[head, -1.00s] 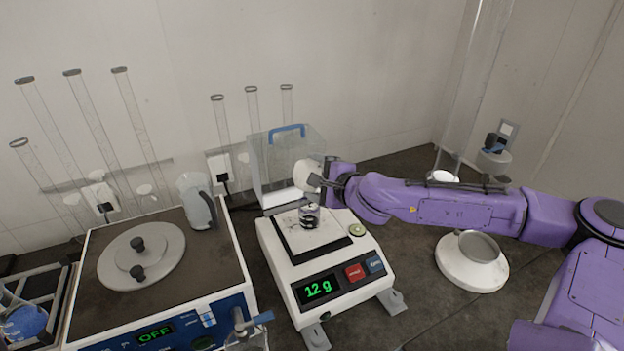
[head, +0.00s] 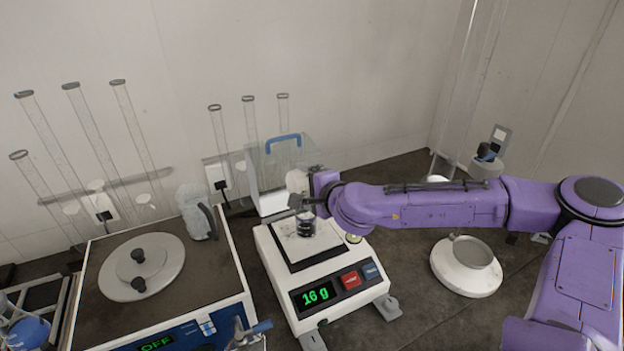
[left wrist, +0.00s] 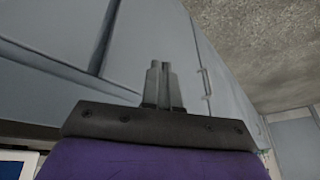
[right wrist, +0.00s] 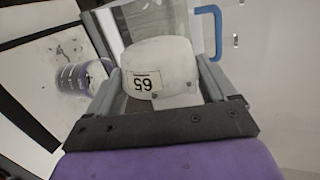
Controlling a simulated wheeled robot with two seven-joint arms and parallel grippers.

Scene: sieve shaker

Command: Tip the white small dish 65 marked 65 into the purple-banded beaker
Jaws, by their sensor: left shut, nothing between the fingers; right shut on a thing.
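The white small dish 65 (right wrist: 165,68) is held in my right gripper (right wrist: 170,88), its label reading 65 upside down in the right wrist view. In the head view the dish (head: 297,181) is tilted on its side above the beaker, with my right gripper (head: 303,200) around it. The purple-banded beaker (head: 306,227) stands upright on the balance pan just below, with dark material inside. It also shows in the right wrist view (right wrist: 80,78). The balance (head: 325,281) reads 16 g. My left gripper (left wrist: 161,84) is shut and empty, facing grey cabinets in the left wrist view.
A clear draft shield with a blue handle (head: 283,139) stands just behind the balance. A sieve shaker plate machine (head: 222,275) with a jug (head: 196,212) is on the left. A white round bowl-topped stand (head: 467,279) is on the right.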

